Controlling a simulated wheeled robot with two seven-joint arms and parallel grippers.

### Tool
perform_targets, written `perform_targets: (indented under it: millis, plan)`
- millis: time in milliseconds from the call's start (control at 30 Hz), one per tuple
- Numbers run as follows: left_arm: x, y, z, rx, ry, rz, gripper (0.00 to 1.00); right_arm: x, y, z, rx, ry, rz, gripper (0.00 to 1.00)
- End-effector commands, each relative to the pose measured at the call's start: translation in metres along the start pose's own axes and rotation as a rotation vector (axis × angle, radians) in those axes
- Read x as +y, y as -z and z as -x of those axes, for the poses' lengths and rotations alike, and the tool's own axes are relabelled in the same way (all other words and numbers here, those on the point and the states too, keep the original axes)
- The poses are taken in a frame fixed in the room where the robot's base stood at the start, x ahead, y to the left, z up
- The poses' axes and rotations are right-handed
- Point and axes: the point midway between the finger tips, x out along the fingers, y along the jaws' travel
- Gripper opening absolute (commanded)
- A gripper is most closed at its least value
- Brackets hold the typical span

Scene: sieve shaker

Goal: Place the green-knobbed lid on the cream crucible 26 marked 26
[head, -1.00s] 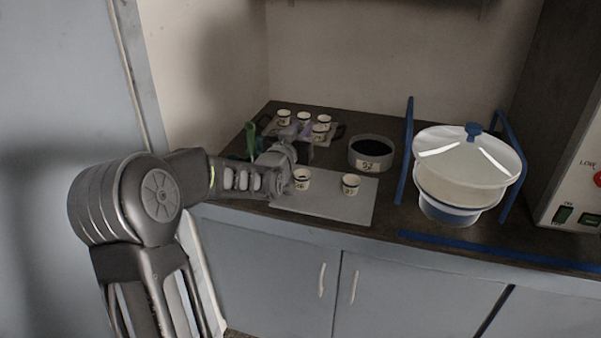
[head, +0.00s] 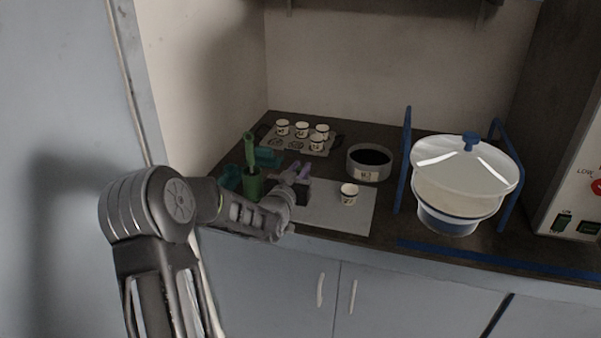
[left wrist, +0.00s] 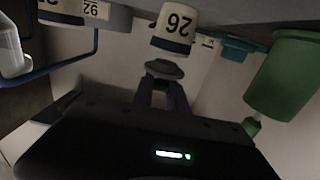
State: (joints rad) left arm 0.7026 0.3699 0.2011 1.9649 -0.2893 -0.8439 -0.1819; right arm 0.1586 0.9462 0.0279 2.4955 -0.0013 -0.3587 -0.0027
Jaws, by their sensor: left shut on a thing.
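My left gripper (head: 296,172), with purple fingers, is at the left part of the grey mat (head: 325,205). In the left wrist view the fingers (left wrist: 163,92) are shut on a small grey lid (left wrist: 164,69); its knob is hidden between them. The cream crucible 26 (left wrist: 176,26), with a dark band, appears upside down in that view, just past the lid. The lid is by the crucible's rim; I cannot tell whether they touch. In the head view my gripper hides this crucible. My right gripper is not in view.
Another cream crucible (head: 349,194) stands on the mat to the right. A grey round pan (head: 369,162) is behind it. Several crucibles sit in a rack (head: 296,142) at the back left. A green cylinder (head: 252,183) stands by my left arm. A white-lidded bowl (head: 464,175) stands right.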

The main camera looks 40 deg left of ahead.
Motion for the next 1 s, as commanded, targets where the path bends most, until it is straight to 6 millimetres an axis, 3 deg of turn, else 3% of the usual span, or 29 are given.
perform_targets:
  millis: [100,867,900,1000]
  plan:
    - [0.0,-0.01,0.0,0.001,0.0,0.0,0.0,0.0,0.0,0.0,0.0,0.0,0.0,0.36]
    - [0.0,-0.021,-0.001,0.002,-0.001,0.0,0.0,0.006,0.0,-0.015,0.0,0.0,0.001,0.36]
    - [0.0,-0.019,-0.001,0.002,-0.001,0.0,0.21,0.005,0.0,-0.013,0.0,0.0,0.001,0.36]
    - [0.0,-0.019,-0.001,0.002,-0.001,0.0,0.3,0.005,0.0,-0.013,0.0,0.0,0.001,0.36]
